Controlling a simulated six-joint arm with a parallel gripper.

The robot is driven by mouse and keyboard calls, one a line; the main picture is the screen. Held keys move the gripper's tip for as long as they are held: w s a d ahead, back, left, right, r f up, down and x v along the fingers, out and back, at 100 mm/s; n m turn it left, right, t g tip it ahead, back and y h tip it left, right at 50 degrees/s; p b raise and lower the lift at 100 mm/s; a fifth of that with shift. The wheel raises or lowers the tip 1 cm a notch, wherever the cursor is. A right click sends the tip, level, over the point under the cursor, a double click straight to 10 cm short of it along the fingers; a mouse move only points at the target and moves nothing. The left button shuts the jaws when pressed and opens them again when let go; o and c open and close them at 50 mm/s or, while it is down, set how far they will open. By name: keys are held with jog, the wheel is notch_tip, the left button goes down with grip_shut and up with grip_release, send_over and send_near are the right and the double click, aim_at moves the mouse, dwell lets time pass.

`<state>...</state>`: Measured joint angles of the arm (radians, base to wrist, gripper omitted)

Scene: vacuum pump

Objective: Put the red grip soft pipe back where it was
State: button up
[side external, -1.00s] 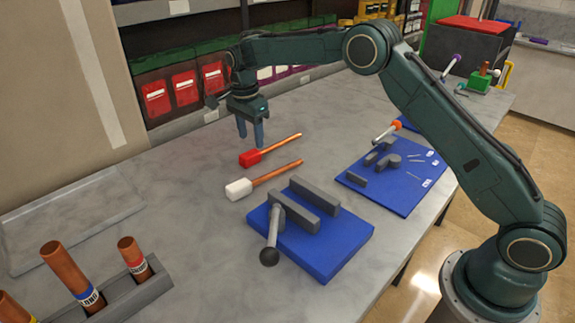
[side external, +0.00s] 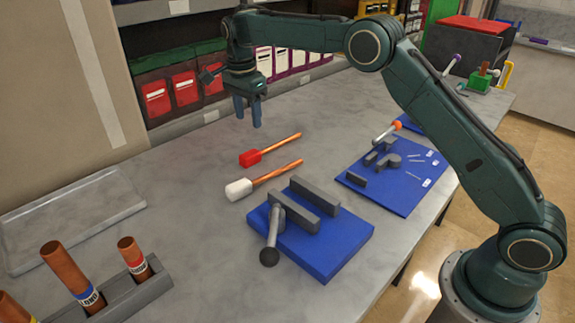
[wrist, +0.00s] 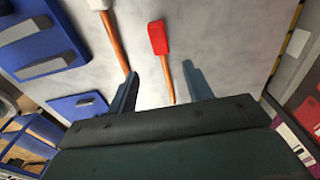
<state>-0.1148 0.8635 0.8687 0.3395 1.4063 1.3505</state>
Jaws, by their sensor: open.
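The red grip soft pipe (side external: 252,158), a copper-coloured rod with a red block at one end, lies flat on the grey table. It also shows in the wrist view (wrist: 158,38), its thin end reaching between my fingers in the picture. My gripper (side external: 248,117) is open and empty, fingers pointing down, above the table and behind the red pipe in the side view. In the wrist view, my two fingers (wrist: 160,85) stand apart. A similar pipe with a white grip (side external: 239,189) lies nearly parallel, just in front of the red one.
A blue plate (side external: 335,252) with grey bars and a black-knobbed lever is in front. Another blue board (side external: 405,195) with small parts lies to the right. A rack (side external: 150,290) of copper tubes and a grey tray (side external: 70,220) are at left. Shelves with bins stand behind.

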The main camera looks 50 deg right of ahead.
jog(key=s+d+r+n+t, duration=0.2)
jog(key=s+r+n, duration=0.3)
jog(key=s+r, duration=0.4)
jog(key=s+d+r+n+t, duration=0.15)
jog(key=s+r+n, duration=0.35)
jog(key=s, duration=0.6)
jog(key=s+f+n+t, duration=0.1)
jog(key=s+n, duration=0.3)
jog(key=s, duration=0.7)
jog(key=s+f+n+t, duration=0.1)
jog(key=s+f+n, duration=0.3)
jog(key=s, duration=0.7)
jog(key=shift+s+d+y, duration=0.2)
jog(key=shift+s+y, duration=0.1)
jog(key=shift+s, duration=0.1)
jog(key=shift+o, duration=0.4)
jog(key=shift+w, duration=0.1)
